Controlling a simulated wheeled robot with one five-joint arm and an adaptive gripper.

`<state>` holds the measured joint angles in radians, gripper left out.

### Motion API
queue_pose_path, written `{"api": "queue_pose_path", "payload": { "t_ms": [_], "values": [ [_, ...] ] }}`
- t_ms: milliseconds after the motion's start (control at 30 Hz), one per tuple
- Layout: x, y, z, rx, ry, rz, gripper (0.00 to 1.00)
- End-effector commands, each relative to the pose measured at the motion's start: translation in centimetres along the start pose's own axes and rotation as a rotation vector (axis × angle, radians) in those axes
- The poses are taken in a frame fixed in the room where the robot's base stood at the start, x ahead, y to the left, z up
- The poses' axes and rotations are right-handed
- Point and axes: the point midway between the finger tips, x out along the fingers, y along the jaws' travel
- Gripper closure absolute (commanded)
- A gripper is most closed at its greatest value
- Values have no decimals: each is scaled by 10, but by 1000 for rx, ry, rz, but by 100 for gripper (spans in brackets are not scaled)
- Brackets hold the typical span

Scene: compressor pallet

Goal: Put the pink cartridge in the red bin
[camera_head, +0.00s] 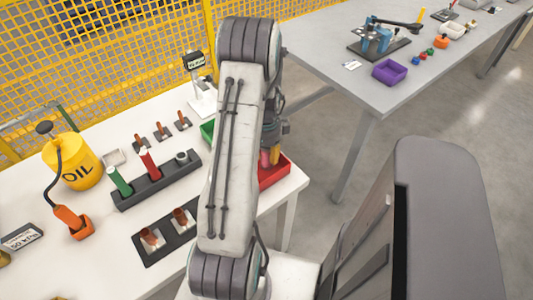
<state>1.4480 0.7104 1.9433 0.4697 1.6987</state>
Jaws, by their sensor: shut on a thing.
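The red bin (281,173) stands near the right edge of the white table, partly hidden behind my arm. My gripper (267,148) points down over the red bin, and my arm covers much of it. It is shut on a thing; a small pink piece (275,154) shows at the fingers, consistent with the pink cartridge. An orange-yellow part shows beside it. I cannot tell whether the piece is above the bin or inside its rim.
A dark rack (160,182) holds a green and a red cartridge. A green bin (207,131) is partly hidden behind my arm. A yellow oil can (75,163) stands left. A grey table (345,72) with a purple bin (390,72) stands back right. Yellow mesh fence runs behind.

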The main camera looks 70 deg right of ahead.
Motion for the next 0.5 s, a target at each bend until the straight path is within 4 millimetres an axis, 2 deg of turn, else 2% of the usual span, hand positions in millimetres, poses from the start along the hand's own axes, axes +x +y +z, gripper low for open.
{"api": "queue_pose_path", "payload": {
  "t_ms": [67,100,300,500],
  "values": [
    [3,0,0,0,0,0,99],
    [2,0,0,0,0,0,60],
    [2,0,0,0,0,0,42],
    [1,-1,0,0,0,-3,42]
  ]
}}
